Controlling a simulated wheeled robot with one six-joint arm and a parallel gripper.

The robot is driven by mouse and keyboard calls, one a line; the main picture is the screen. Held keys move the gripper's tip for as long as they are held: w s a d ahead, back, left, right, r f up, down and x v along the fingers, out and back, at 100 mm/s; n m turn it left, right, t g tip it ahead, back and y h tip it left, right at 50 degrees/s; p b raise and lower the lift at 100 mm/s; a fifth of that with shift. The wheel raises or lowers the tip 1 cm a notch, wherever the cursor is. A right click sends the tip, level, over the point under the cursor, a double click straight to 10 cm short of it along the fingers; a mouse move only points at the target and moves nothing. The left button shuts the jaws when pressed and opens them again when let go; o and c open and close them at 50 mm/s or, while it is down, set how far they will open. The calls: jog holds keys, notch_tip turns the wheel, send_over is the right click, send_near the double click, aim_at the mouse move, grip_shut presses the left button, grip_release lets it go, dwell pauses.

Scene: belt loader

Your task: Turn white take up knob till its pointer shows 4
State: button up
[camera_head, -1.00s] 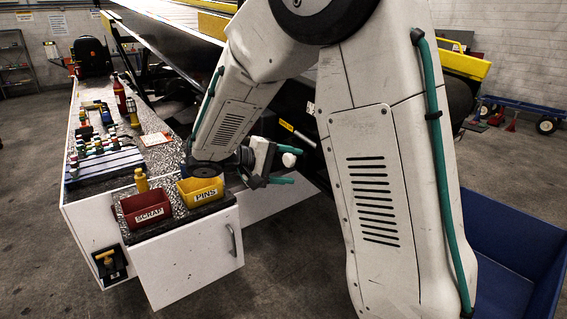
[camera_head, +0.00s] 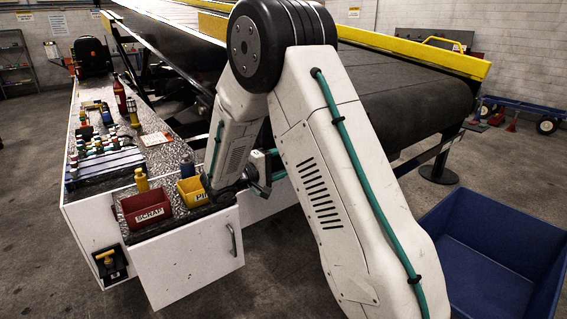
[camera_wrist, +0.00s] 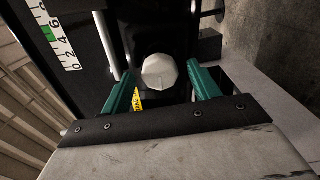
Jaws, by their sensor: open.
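The white take up knob (camera_wrist: 165,71) is faceted and round, seen end-on in the middle of the wrist view. My gripper (camera_wrist: 160,77) is open, with one teal finger on each side of the knob and gaps visible between. A white scale (camera_wrist: 58,35) with numbers and a green band is at the upper left of the wrist view. I cannot make out a pointer on it. In the head view my gripper (camera_head: 268,172) is beside the belt loader's side, partly behind my arm, and the knob is hidden there.
A white cabinet (camera_head: 190,262) with a red SCRAP bin (camera_head: 147,211) and yellow PINS bin (camera_head: 188,184) stands close to my wrist. A blue crate (camera_head: 540,240) is at right.

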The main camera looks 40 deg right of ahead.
jog(key=shift+d, duration=0.25)
jog(key=shift+c, duration=0.3)
jog(key=c, duration=0.9)
